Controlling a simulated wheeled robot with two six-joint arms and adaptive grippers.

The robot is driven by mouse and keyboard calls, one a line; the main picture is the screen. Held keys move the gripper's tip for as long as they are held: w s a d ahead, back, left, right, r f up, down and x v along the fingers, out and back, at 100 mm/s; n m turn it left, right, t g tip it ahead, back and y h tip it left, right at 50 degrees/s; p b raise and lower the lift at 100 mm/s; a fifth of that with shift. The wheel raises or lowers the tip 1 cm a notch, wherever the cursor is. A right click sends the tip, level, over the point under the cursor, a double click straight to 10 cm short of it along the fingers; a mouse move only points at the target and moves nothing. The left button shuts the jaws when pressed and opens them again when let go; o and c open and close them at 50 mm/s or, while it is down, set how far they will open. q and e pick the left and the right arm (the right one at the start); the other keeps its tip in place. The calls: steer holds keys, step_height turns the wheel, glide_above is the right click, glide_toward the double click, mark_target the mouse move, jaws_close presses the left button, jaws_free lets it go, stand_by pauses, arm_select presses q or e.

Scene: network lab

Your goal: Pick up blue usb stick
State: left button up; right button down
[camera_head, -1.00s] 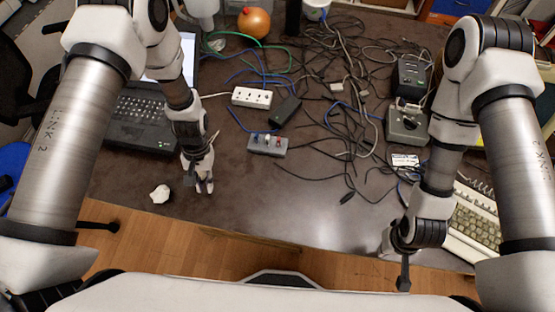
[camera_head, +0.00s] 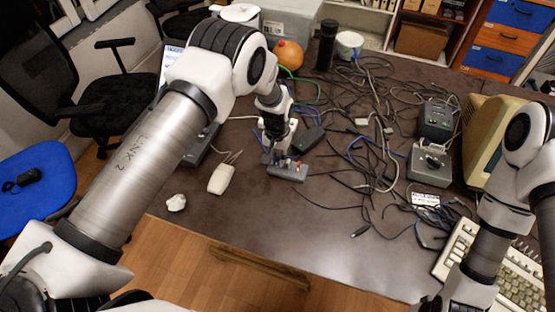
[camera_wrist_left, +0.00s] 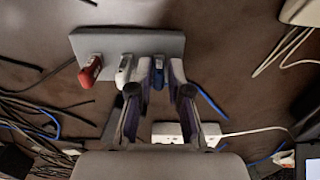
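The blue usb stick (camera_wrist_left: 158,77) stands in a grey holder (camera_wrist_left: 170,44) with a white stick (camera_wrist_left: 123,70) and a red stick (camera_wrist_left: 90,70) beside it. My left gripper (camera_wrist_left: 159,72) is open, with its fingertips either side of the blue stick and gaps showing around it. The left fingertip is close to the white stick; whether they touch I cannot tell. In the head view, the left gripper (camera_head: 283,161) is over the holder (camera_head: 288,173) and partly hides the sticks. My right arm is at the lower right; its fingers are out of frame.
Tangled cables (camera_head: 375,135) cover the table to the right. The table front is mostly clear.

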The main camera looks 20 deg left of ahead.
arm_select(q)
steer(key=shift+c, duration=1)
steer(key=shift+s+d+r, duration=0.1)
steer(key=shift+s+r, duration=0.05)
jaws_close()
